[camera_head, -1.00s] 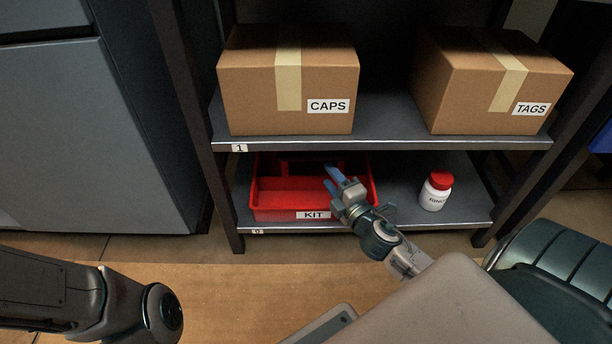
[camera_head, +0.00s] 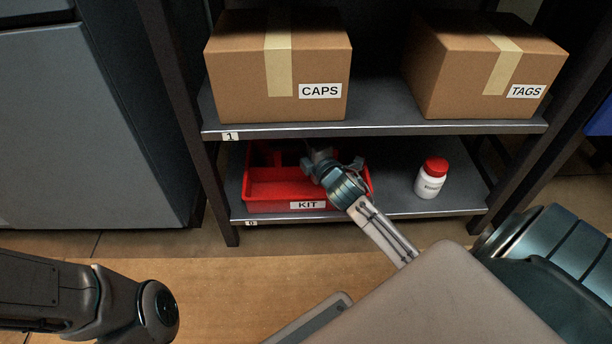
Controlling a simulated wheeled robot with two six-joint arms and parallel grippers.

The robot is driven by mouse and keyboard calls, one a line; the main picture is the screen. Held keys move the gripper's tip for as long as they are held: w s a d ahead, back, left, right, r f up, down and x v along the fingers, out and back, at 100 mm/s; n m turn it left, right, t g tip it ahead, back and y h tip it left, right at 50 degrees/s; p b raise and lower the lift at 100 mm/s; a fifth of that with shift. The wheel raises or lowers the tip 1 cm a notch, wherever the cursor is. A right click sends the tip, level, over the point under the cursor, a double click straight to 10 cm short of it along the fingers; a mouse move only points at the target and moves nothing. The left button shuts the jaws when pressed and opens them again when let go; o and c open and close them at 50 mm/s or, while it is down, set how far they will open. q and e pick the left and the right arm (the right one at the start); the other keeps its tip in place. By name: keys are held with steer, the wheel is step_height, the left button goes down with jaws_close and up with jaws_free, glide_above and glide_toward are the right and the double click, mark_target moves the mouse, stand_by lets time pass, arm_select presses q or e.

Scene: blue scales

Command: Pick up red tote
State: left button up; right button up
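The red tote (camera_head: 272,190) sits on the lower shelf at the left, with a white KIT label on its front. My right gripper (camera_head: 313,160) reaches in from the lower right and is over the right half of the tote. Its wrist hides the fingertips and part of the tote's inside, so I cannot tell whether it is open or shut or whether it touches the tote. My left arm shows at the lower left; its gripper is out of view.
The upper shelf (camera_head: 375,130) is close above the tote and carries a CAPS box (camera_head: 235,75) and a TAGS box (camera_head: 470,85). A white bottle with a red lid (camera_head: 433,180) stands right of the tote on the lower shelf (camera_head: 395,205). A grey cabinet (camera_head: 80,140) stands at the left.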

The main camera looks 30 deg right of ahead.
steer(key=shift+w, duration=0.15)
jaws_close()
steer(key=shift+r, duration=0.15)
